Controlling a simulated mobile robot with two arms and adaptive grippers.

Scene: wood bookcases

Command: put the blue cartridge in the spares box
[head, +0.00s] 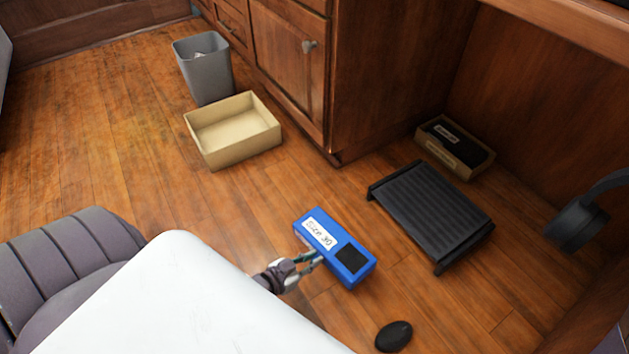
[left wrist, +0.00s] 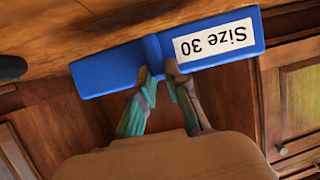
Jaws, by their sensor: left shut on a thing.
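The blue cartridge (head: 322,229) is a long box with a white "Size 30" label and a dark patch on one end. My left gripper (head: 310,262) is shut on its near long side. In the left wrist view the fingertips (left wrist: 160,74) pinch the blue cartridge (left wrist: 108,68) near its middle, beside the label. I cannot tell its exact height over the floor. An empty tan open box (head: 245,150) stands on the floor, upper left. A second tan box (head: 462,165) under the desk holds a black labelled cartridge (head: 454,141). No readable marking shows which is the spares box. My right gripper is out of view.
A grey waste bin (head: 206,75) stands behind the empty box, beside the wood cabinet (head: 287,60). A black ribbed footrest (head: 432,212) lies right of the cartridge. A black mouse (head: 394,336) and a dark headset (head: 577,226) are at right. Floor at left is clear.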

